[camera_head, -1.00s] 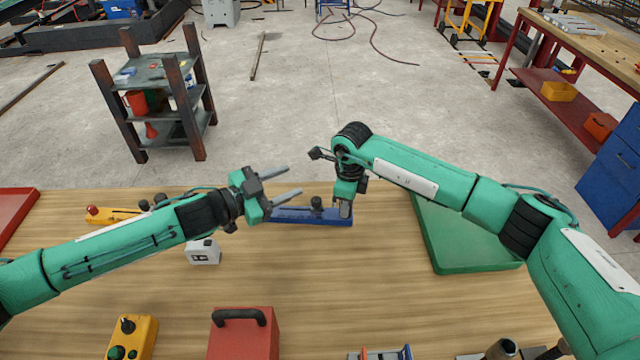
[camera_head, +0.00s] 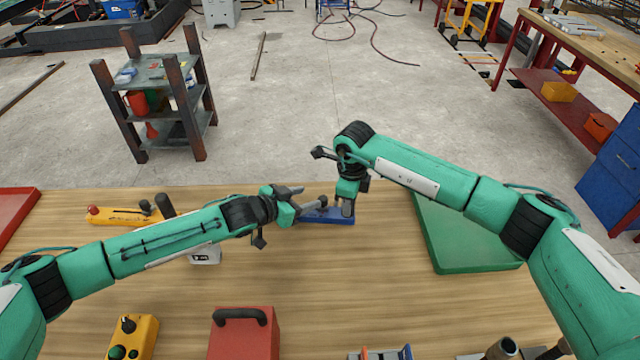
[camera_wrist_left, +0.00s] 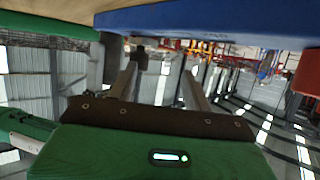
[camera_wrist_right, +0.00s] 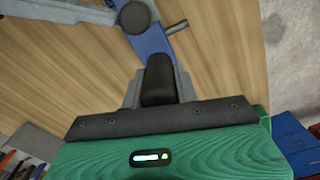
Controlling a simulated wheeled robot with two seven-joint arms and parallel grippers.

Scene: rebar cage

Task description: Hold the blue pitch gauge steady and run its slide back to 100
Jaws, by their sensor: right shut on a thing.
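The blue pitch gauge (camera_head: 327,217) lies on the wooden table; its left part is hidden behind my left gripper in the head view. My right gripper (camera_head: 346,208) points down at the gauge's right end. In the right wrist view it is shut on a black block on the blue gauge (camera_wrist_right: 150,40). A dark round knob (camera_wrist_right: 133,16) shows just beyond it. My left gripper (camera_head: 312,197) lies low at the gauge, fingers pointing right. In the left wrist view its fingers (camera_wrist_left: 162,70) are apart, beside the gauge's blue side (camera_wrist_left: 210,20). I cannot read the scale.
A yellow gauge-like tool (camera_head: 120,216) lies at left. A white box (camera_head: 205,255) sits under my left forearm. A green tray (camera_head: 470,250) lies at right. A red case (camera_head: 243,335) and a yellow control box (camera_head: 133,338) stand in front. The middle of the table is clear.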

